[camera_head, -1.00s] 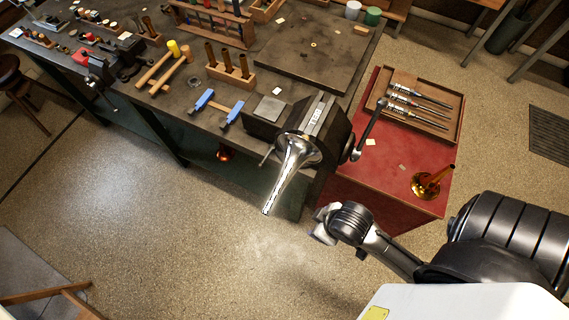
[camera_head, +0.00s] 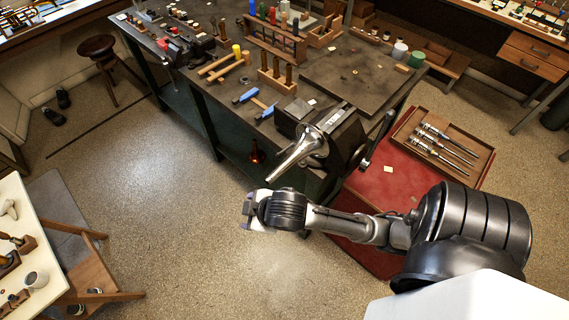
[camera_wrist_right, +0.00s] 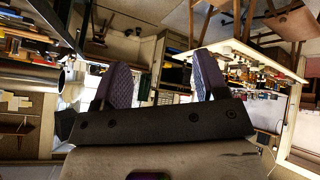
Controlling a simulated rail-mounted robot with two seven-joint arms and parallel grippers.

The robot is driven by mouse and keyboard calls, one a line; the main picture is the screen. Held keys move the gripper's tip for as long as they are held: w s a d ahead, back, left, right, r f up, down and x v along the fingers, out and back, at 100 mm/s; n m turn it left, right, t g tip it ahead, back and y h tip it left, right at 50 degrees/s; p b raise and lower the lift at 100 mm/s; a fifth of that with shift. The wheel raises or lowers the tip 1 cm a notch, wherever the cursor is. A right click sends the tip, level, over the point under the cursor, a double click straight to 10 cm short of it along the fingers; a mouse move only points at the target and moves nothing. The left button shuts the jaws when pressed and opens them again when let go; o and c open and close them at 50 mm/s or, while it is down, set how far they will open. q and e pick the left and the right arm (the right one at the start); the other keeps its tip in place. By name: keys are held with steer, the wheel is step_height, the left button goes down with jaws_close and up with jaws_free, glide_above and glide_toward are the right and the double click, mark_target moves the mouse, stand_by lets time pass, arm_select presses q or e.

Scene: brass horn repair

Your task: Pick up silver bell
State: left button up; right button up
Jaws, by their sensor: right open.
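The silver bell (camera_head: 295,156) is at the vise (camera_head: 338,138) on the near corner of the workbench. Its flared end is by the vise, and its narrow tube points down and left, out over the floor. My right gripper (camera_head: 246,209) is just beyond the narrow end, below and left of it in the head view, and looks apart from it. In the right wrist view my right gripper (camera_wrist_right: 165,80) shows two purple-padded fingers spread apart with nothing between them. My left gripper is out of view.
A red-topped cabinet (camera_head: 385,185) with a wooden tray of silver valve parts (camera_head: 440,145) stands right of the vise, partly behind my arm. Blue-ended clamps (camera_head: 258,104) and mallets (camera_head: 222,64) lie on the workbench (camera_head: 235,125). Open floor lies left; a cream table (camera_head: 30,245) is at lower left.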

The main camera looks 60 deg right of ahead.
steer(key=w+d+r+n+h+p, duration=0.1)
steer(key=w+d+r+n, duration=0.2)
steer(key=w+d+r, duration=0.4)
steer(key=w+d+r+n, duration=0.25)
steer(key=w+r, duration=0.25)
steer(key=r, duration=0.3)
steer(key=n+g+y, duration=0.2)
steer(key=n+g, duration=0.3)
steer(key=g, duration=0.5)
glide_toward(285, 161)
steer(key=shift+n+g, duration=0.25)
steer(key=shift+g, duration=0.05)
steer(key=x, duration=0.5)
steer(key=shift+w+a, duration=0.1)
steer(key=shift+w, duration=0.1)
steer(key=shift+x, duration=3.2)
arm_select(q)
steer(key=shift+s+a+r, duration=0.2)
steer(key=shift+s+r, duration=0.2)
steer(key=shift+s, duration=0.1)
